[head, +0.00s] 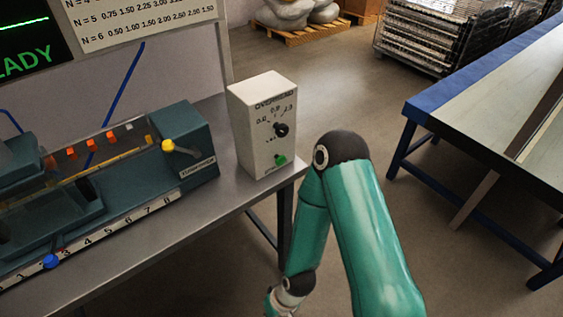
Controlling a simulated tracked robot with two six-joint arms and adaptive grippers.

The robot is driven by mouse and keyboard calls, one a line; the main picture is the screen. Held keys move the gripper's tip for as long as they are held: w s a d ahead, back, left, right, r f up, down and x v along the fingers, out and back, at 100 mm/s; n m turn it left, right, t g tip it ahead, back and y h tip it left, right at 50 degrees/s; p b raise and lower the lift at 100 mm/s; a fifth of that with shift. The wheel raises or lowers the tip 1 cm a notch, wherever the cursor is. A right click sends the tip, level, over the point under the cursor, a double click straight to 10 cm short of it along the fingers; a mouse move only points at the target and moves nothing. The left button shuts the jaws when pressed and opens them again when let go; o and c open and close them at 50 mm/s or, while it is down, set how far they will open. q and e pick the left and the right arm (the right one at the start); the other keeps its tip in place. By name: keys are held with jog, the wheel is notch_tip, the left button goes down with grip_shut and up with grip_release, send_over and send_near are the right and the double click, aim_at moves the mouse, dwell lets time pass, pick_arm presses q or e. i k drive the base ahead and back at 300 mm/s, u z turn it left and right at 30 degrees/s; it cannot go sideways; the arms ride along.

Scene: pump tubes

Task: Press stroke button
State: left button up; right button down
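A white control box (262,125) stands upright near the right end of the metal table. Its front face has a black knob (281,130) with a printed scale around it. Below the knob is a green button (280,160), with small lettering under it that I cannot read clearly. Nothing touches the button. One of my green arms bends in front of the table's right end, its elbow just right of the box and its forearm running down to the bottom edge. My other gripper is not in view.
The metal table (230,205) carries a teal pump rig (185,150) with a yellow knob and numbered scale, left of the box. A screen and a printed chart (140,20) stand behind. A blue-edged conveyor (490,110) is at the right. Floor between them is clear.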

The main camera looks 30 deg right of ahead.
aim_at(280, 160)
jog(key=u, duration=1.3)
jog(key=i, duration=0.1)
jog(key=z, duration=2.9)
jog(key=k, duration=0.8)
jog(key=u, duration=0.95)
jog(key=i, duration=1)
jog(key=u, duration=0.05)
